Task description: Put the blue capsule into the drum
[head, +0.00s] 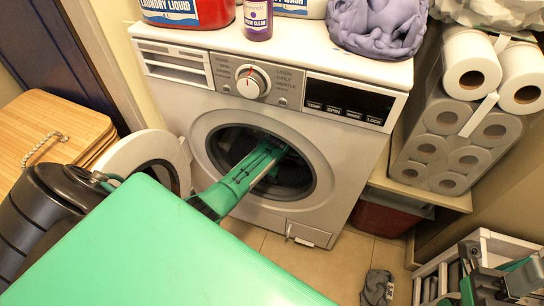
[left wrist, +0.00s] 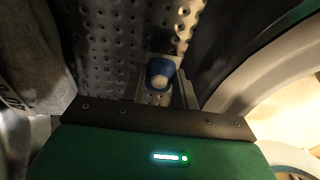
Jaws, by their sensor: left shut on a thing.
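The washer drum (head: 300,180) is open at the front, and my left arm reaches through its round opening. In the left wrist view its perforated metal wall (left wrist: 100,35) lies beyond the fingers. My left gripper (left wrist: 160,80) is inside the opening, shut on the blue capsule (left wrist: 160,67), which shows a pale end. The capsule is hidden in the head view. Whether it touches the drum wall I cannot tell. Part of my right arm and gripper (head: 490,285) shows at the lower right; its jaws are unclear.
The round washer door (head: 150,160) stands open to the left. Grey cloth (left wrist: 35,55) lies at the left of the wrist view. Bottles (head: 257,18) and a purple cloth (head: 375,25) sit on the washer. A dark sock (head: 376,287) lies on the floor. Paper rolls (head: 455,140) are stacked right.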

